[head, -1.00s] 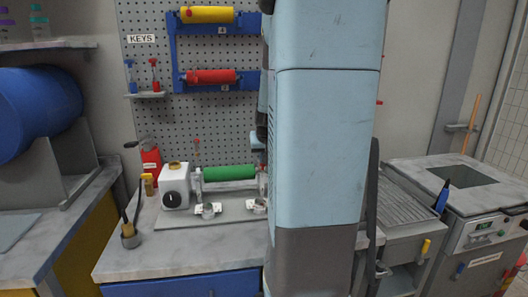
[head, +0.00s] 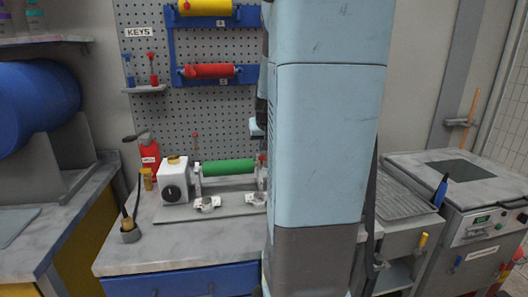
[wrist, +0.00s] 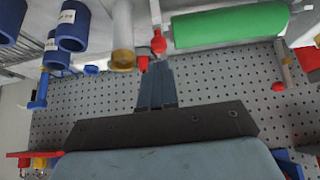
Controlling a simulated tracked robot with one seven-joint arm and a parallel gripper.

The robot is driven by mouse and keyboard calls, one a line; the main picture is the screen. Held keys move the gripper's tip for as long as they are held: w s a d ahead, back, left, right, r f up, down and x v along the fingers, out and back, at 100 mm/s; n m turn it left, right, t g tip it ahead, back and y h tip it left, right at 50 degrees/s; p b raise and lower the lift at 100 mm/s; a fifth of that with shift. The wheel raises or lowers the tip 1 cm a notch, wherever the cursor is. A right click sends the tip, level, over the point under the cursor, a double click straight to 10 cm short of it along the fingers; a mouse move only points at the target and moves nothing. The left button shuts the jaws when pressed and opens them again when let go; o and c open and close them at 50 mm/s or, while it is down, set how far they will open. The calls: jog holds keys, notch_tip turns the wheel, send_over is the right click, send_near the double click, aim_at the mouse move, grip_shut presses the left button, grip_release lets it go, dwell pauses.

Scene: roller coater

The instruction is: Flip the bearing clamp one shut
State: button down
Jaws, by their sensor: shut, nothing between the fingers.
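The roller coater's green roller (head: 228,167) lies between two end supports on the bench, beside a white box with a black knob (head: 174,180). A thin lever with a red tip (head: 195,135) stands upright at the roller's left end. Another red part (head: 262,158) shows at its right end. I cannot tell which clamp is number one. In the wrist view my gripper (wrist: 158,66) is shut and empty, with a red knob (wrist: 158,42) just beyond the fingertips; contact cannot be told. In the head view the fingers are hidden behind my arm.
Two white brackets (head: 207,203) sit on the plate before the roller. A red bottle (head: 149,153) and a pot with tools (head: 131,230) stand to the left. The pegboard (head: 144,90) holds a red roller (head: 208,71) and a yellow one (head: 205,7). The front bench top is clear.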

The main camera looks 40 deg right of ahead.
jog(key=s+v, duration=0.1)
jog(key=v, duration=0.9)
jog(key=shift+a, duration=0.4)
jog(key=s+a+n+y, duration=0.1)
jog(key=s+a+n, duration=0.1)
jog(key=s+a, duration=0.2)
jog(key=s+a+f+n+y, duration=0.1)
jog(key=s+a, duration=0.3)
jog(key=a, duration=0.7)
jog(key=s+a+f+n+y, duration=0.1)
jog(key=s+a+n, duration=0.1)
jog(key=s+a, duration=0.3)
jog(key=a, duration=0.3)
jog(key=shift+a+f+n, duration=0.2)
jog(key=shift+n, duration=0.1)
jog(key=shift+s, duration=0.1)
